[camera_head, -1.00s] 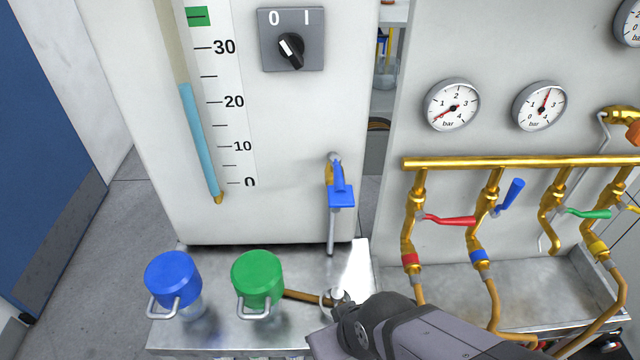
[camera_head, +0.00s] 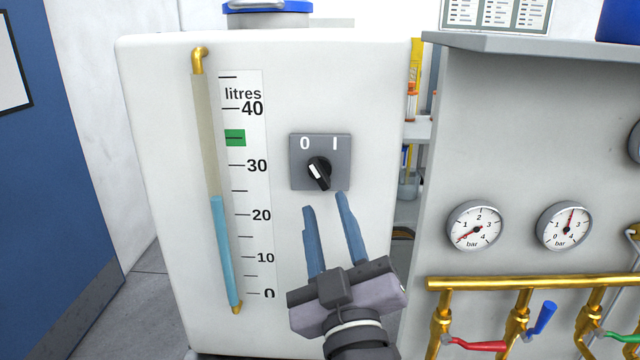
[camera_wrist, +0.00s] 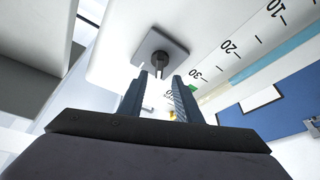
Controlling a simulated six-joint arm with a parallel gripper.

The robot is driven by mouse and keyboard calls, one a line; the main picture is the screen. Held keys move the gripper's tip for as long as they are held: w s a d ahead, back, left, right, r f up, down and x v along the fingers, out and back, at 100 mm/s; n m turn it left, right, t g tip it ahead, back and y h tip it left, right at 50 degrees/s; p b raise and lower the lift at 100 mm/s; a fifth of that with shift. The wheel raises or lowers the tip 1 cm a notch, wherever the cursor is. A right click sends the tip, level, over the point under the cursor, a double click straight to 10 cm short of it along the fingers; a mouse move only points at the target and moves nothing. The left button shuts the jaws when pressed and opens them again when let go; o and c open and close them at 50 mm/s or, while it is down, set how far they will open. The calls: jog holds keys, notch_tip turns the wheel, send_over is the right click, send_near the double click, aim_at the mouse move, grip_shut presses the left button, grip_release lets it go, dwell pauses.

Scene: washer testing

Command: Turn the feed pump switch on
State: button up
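The feed pump switch is a grey square plate (camera_head: 298,178) marked 0 and I, with a black rotary knob (camera_head: 319,173) on the white tank panel. The knob's white mark leans up and left, towards the 0. In the wrist view the knob (camera_wrist: 160,61) shows just beyond the fingertips. My gripper (camera_head: 324,202) is open and empty, its two blue-grey fingers pointing up just below the switch in the head view. In the wrist view, my gripper (camera_wrist: 160,77) has the knob roughly centred between its fingers; whether they touch it cannot be told.
Left of the switch is a litre scale (camera_head: 255,190) with a level tube (camera_head: 225,245), its blue liquid a little above 20. A green mark (camera_head: 235,138) sits between 30 and 40. Gauges (camera_head: 477,227) and brass pipework (camera_head: 500,284) stand on the right panel.

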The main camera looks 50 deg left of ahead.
aim_at(319, 178)
jog(key=shift+n, duration=0.4)
jog(key=p+x, duration=0.4)
jog(key=x, duration=0.2)
jog(key=shift+w+a+r, duration=0.1)
jog(key=shift+w+r, duration=0.05)
jog(key=shift+r, duration=0.1)
jog(key=shift+w+a, duration=0.25)
jog(key=shift+a, duration=0.15)
jog(key=shift+c, duration=0.7)
grip_shut()
